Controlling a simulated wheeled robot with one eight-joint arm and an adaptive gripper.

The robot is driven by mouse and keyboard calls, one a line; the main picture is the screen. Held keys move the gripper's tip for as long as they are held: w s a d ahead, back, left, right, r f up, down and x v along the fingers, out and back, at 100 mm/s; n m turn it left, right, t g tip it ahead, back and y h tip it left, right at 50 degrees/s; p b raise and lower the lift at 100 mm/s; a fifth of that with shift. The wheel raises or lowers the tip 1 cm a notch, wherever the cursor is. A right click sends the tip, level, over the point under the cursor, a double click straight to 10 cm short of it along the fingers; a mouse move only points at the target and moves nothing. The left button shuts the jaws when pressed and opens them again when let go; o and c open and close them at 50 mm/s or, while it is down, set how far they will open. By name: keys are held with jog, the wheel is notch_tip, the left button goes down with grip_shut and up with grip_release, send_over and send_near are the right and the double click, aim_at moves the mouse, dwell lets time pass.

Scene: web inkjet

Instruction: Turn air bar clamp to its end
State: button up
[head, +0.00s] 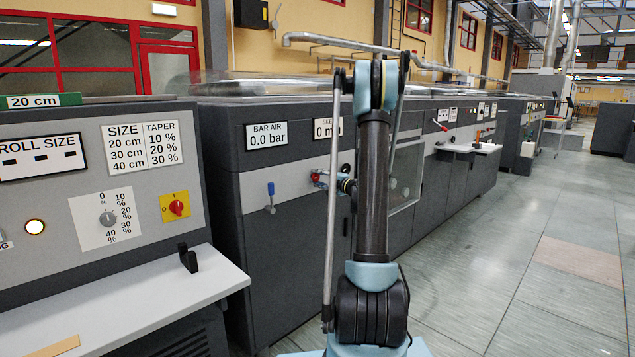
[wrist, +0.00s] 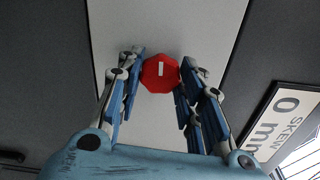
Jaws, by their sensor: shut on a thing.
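A red eight-sided knob (wrist: 157,75) with a white bar mark sits on the light panel strip in the wrist view. The mark stands nearly upright. The knob also shows in the head view (head: 316,176) on the machine front, right of the blue-handled lever (head: 271,189). The lever's handle points up. No label names the clamp, so I cannot tell for certain which control it is. My gripper (wrist: 162,70) is shut on the red knob, a finger on each side. In the head view my gripper (head: 326,178) is partly behind my arm.
The BAR AIR display (head: 267,135) reads 0.0 bar. The skew display (head: 325,128) is partly hidden by my arm. A white shelf (head: 150,305) juts out at the left cabinet. The floor (head: 530,270) is clear to the right.

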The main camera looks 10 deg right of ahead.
jog(key=m, duration=0.5)
jog(key=shift+d+f+m, duration=0.1)
jog(key=shift+f+m, duration=0.1)
jog(key=shift+m, duration=0.1)
jog(key=m, duration=0.4)
jog(key=shift+s, duration=0.1)
jog(key=m, duration=0.5)
jog(key=shift+a+m, duration=0.2)
jog(key=shift+m, duration=1.8)
jog(key=o, duration=1.1)
jog(key=shift+d, duration=0.1)
jog(key=v, duration=1.1)
jog(key=shift+s+d, duration=0.2)
jog(key=shift+s, duration=0.15)
